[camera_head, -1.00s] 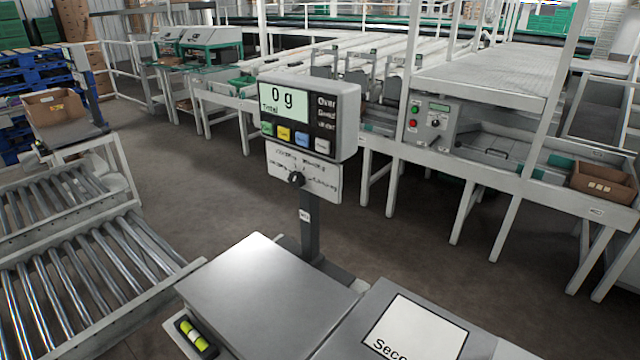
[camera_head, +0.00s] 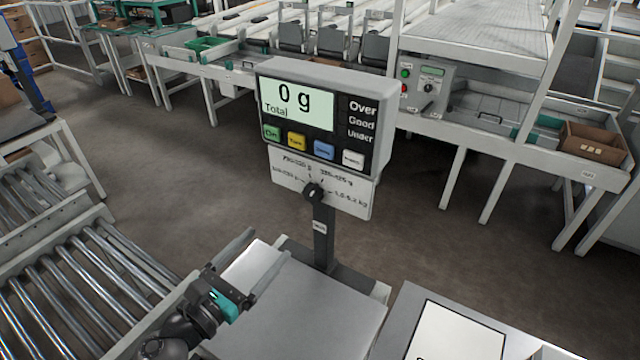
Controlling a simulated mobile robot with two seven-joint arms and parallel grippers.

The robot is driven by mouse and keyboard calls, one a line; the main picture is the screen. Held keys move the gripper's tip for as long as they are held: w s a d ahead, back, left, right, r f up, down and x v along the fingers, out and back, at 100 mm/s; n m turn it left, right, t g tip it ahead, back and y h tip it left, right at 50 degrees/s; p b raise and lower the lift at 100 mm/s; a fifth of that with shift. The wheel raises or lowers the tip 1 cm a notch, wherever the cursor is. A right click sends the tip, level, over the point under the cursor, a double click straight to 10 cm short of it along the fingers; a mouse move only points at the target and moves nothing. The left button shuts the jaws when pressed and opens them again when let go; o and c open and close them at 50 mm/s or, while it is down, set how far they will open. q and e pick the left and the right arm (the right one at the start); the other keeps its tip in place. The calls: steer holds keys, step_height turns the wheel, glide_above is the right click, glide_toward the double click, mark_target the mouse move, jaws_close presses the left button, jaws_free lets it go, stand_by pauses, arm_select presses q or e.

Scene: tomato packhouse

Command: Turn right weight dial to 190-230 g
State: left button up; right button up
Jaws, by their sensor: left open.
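The weight dial (camera_head: 313,192) is a small black knob on a white label plate (camera_head: 352,200) below the scale's display. Several weight ranges are printed around it; one at the upper left seems to end in 230 g, and the small print is blurred. I cannot tell which range the knob points at. The scale display (camera_head: 299,104) reads 0 g Total. My left gripper (camera_head: 270,246) is open and empty, its two fingers pointing up and right. It is below and left of the dial, apart from it, over the scale plate. My right gripper is not in view.
The grey scale plate (camera_head: 310,310) lies below the post (camera_head: 323,240) that carries the display. A roller conveyor (camera_head: 60,290) is at left. A grey panel with a white sheet (camera_head: 455,335) is at lower right. Open floor lies behind the display.

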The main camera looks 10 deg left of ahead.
mark_target(310, 197)
arm_select(q)
steer(key=p+x, duration=0.1)
steer(key=x, duration=1.2)
steer(key=shift+w+d+r, duration=0.1)
steer(key=shift+w+r, duration=0.1)
steer(key=shift+w, duration=0.05)
steer(key=shift+w+d, duration=0.25)
steer(key=shift+w, duration=0.4)
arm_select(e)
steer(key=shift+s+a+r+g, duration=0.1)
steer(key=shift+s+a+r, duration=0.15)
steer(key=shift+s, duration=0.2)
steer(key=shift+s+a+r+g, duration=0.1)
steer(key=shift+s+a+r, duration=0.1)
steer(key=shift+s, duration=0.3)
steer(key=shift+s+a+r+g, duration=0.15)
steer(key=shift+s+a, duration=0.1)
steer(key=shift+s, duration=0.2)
arm_select(q)
jaws_close()
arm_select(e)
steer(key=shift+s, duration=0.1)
